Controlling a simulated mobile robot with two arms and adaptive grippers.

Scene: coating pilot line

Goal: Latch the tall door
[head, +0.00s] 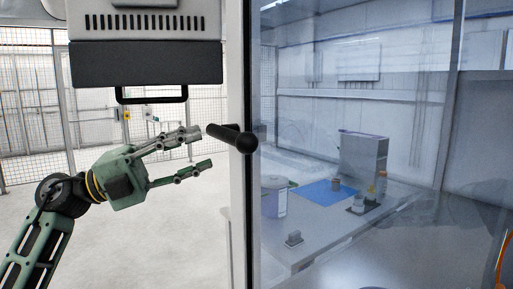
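The tall door is a clear glass panel (350,110) with a pale upright frame (242,210) along its left edge. A black bar-shaped handle (232,137) with a rounded end sticks out at that edge, about mid-height. My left gripper (205,149), green-grey, is open just left of the handle. Its upper finger tip is close to the handle's left end; I cannot tell whether they touch. Nothing is between its fingers. My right gripper is not in view. Whether the door sits fully against its frame cannot be told.
Behind the glass, a bench (310,245) holds a white tub (275,198), a blue mat (325,192), a grey box (364,155) and small bottles. A grey unit with a black handle (152,95) hangs above my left gripper. The floor at left is clear, with mesh fencing (40,125) behind.

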